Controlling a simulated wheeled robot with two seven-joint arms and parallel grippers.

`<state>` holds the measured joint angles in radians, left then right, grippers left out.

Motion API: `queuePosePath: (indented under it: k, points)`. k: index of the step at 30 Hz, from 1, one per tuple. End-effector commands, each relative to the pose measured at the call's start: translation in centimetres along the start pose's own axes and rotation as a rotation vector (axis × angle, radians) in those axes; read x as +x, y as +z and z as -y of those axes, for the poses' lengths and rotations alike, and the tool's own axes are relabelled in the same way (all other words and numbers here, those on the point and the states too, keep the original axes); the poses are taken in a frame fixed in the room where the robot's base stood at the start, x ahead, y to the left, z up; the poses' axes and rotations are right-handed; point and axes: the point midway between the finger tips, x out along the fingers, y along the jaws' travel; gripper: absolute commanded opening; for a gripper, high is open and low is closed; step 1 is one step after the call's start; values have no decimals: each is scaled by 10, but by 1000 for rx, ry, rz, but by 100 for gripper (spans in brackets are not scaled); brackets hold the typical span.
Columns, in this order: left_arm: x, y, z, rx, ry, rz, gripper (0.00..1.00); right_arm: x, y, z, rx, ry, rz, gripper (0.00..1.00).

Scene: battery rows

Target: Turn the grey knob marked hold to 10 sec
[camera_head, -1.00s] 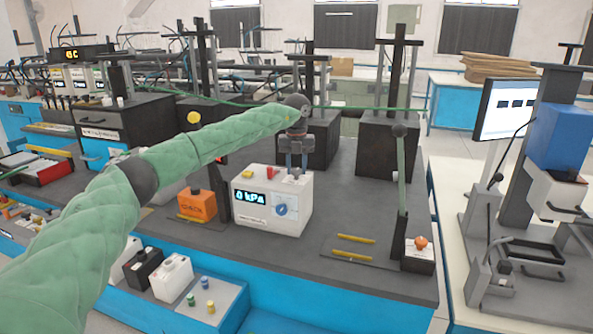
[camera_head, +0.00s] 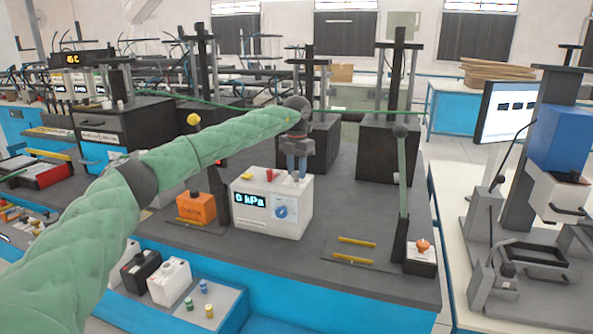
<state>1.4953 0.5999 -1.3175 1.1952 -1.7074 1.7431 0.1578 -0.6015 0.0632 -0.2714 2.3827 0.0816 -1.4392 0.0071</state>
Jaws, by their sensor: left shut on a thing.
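A white box (camera_head: 258,225) with a lit "0 kPa" display (camera_head: 249,198) stands on the dark bench top. A blue dial (camera_head: 282,212) is on its front, and a yellow button (camera_head: 247,177) and a red button (camera_head: 269,174) are on its top. My left gripper (camera_head: 297,175) points down onto the right rear of the box top. It is shut on a small part there, probably the grey knob, which the fingers mostly hide. The marking and setting of the knob are too small to read. My right gripper is not in view.
An orange box (camera_head: 196,208) stands left of the white box. Yellow bars (camera_head: 352,259) lie on the bench to the right, beside a tall lever (camera_head: 402,190) and an orange knob (camera_head: 423,245). Dark press blocks (camera_head: 387,155) stand behind.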

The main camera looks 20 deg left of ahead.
Motion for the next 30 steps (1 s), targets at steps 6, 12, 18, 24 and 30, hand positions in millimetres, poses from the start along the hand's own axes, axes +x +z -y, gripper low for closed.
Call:
queuePosePath:
  k: [6, 12, 18, 24, 30]
  points:
    - [0, 0, 0, 23, 0, 1, 12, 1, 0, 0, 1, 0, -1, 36]
    - [0, 0, 0, 25, 0, 1, 11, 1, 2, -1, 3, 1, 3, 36]
    - [0, 0, 0, 24, 0, 1, 46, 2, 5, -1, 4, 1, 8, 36]
    - [0, 0, 0, 24, 0, 0, 56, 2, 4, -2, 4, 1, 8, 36]
    - [-1, 0, 0, 24, 0, 1, 56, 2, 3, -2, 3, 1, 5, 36]
